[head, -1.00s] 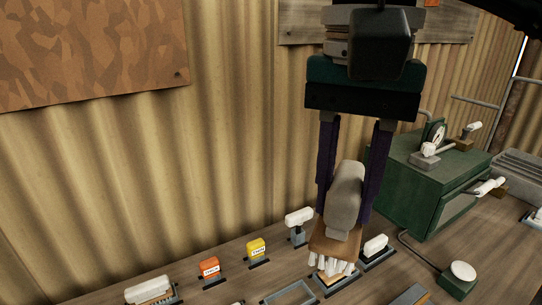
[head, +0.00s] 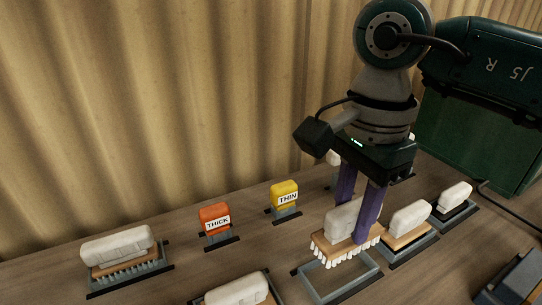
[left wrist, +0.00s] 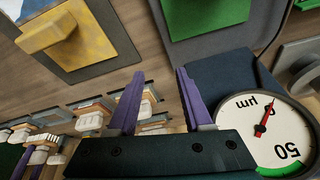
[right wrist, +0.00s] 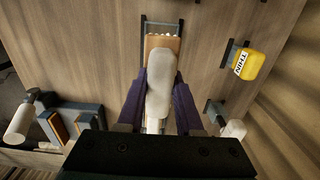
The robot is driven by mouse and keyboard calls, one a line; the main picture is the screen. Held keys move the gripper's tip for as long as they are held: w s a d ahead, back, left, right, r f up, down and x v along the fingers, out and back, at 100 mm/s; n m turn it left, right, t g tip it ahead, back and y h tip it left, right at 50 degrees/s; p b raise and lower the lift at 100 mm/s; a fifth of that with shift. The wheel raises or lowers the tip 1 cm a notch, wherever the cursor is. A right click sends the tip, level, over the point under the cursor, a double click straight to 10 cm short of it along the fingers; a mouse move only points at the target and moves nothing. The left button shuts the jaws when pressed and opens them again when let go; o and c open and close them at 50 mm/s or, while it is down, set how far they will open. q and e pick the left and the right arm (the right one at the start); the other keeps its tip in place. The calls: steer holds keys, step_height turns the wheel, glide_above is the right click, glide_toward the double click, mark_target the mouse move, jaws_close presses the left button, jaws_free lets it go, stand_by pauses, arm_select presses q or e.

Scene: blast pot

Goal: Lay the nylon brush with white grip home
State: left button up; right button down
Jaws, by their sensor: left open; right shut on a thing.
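My right gripper (head: 361,212) is shut on the white grip of a brush (head: 343,218) with a tan wooden body and white bristles pointing down. The brush is held just above an empty grey rectangular frame (head: 340,288) on the bench, slightly behind and over it. In the right wrist view the brush (right wrist: 160,88) lies lengthwise between the fingers, its far end over the frame (right wrist: 145,32). My left gripper (left wrist: 158,95) is open and empty in the left wrist view, and it is outside the head view.
White-gripped brushes sit in frames at left (head: 118,246), front (head: 238,291) and right (head: 409,219). Orange THICK (head: 215,218) and yellow THIN (head: 284,195) blocks stand behind. A round dial gauge (left wrist: 266,130) is close beside my left gripper.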

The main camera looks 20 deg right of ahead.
mark_target(347, 238)
arm_select(q)
steer(key=shift+s, duration=0.1)
arm_select(e)
steer(key=shift+s, duration=0.1)
steer(key=shift+f, duration=0.1)
arm_select(q)
step_height(347, 238, down, 5)
steer(key=b, duration=0.4)
steer(key=shift+a+r+b, duration=0.1)
steer(key=shift+r+b, duration=0.1)
steer(key=shift+b, duration=0.15)
arm_select(e)
step_height(347, 238, down, 4)
steer(key=shift+f, duration=0.15)
